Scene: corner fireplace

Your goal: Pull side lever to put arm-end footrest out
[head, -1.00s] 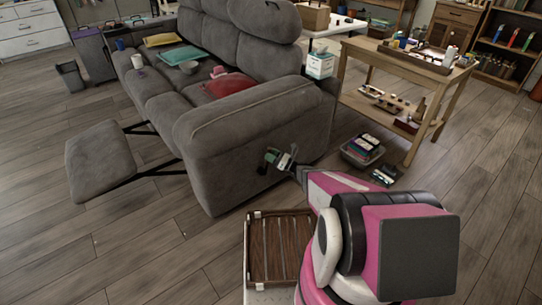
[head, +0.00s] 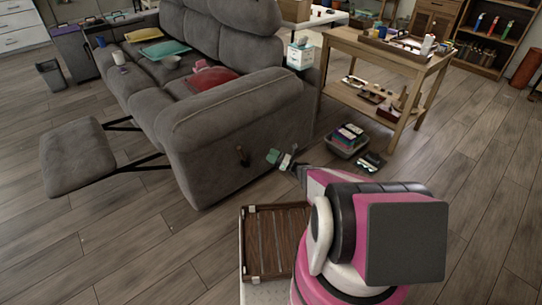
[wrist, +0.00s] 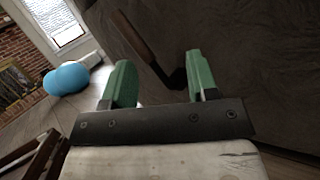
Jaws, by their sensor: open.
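The grey sofa (head: 235,128) stands at the centre left, with its near arm end facing me. Its arm-end footrest (head: 78,157) is swung out on dark links at the left. The dark side lever (head: 241,156) shows on the sofa's side panel. It also shows in the wrist view as a brown handle (wrist: 138,38) with a dark bent base, beyond the fingertips. My gripper (head: 281,160) is open, with green fingers, to the right of the lever and apart from it in the head view. In the wrist view nothing is held between its fingers (wrist: 158,80).
A slatted wooden tray (head: 275,207) is in front of me, below my arm. A bin of coloured items (head: 347,142) sits on the floor by the wooden table (head: 395,62) at right. A blue ball-like object (wrist: 66,79) lies left in the wrist view. Floor at left front is clear.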

